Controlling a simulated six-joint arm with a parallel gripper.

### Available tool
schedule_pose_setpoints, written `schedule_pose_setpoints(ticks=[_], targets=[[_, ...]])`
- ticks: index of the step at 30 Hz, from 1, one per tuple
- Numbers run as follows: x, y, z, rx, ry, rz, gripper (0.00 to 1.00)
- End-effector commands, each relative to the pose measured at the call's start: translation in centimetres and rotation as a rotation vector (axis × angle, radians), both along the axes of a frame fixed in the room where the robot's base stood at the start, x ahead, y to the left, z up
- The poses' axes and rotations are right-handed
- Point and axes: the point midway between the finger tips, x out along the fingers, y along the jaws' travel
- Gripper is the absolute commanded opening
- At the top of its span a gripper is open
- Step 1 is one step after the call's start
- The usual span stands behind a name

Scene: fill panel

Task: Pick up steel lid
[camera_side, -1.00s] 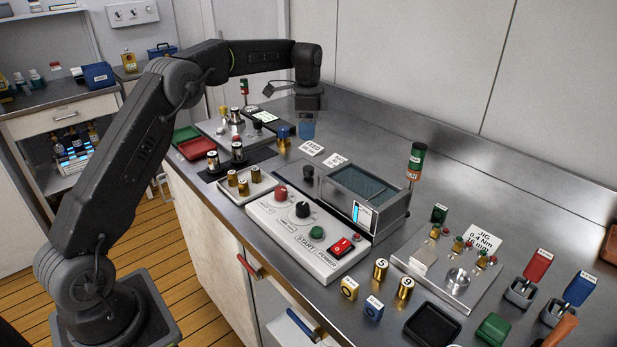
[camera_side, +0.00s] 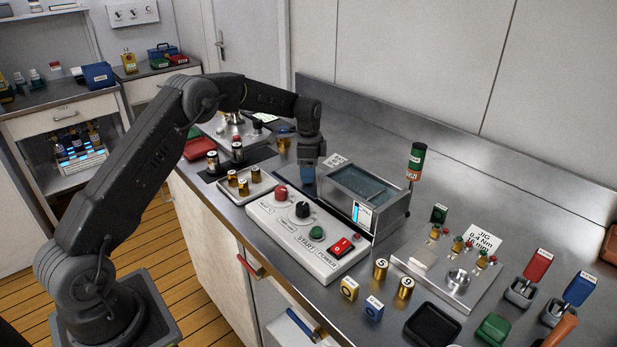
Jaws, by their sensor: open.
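My gripper (camera_side: 308,178) points down at the left end of the steel-framed bath (camera_side: 388,214), behind the control panel. Its blue tip covers the spot where a dark knob showed earlier. A steel lid is not clearly visible; one under that knob would be largely hidden by my gripper. I cannot tell whether the fingers touch the knob. The jaws are open. The bath holds dark blue-green liquid and its top is uncovered.
The control panel (camera_side: 270,228) with red, black and green knobs stands in front of the bath. A tray (camera_side: 262,190) of brass cylinders lies left. A jig plate (camera_side: 425,268) and bench space are right.

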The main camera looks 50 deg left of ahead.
Motion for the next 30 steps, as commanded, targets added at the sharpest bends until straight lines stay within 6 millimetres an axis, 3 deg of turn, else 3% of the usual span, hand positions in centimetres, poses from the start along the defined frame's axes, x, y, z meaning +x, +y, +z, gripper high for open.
schedule_pose_setpoints(ticks=[8, 26, 30], targets=[[-0.01, -0.01, -0.34, 0.001, -0.001, 0.000, 0.63], [0.00, -0.01, -0.29, 0.001, -0.001, 0.000, 0.05], [0.02, -0.01, -0.24, 0.001, -0.002, 0.000, 0.04]])
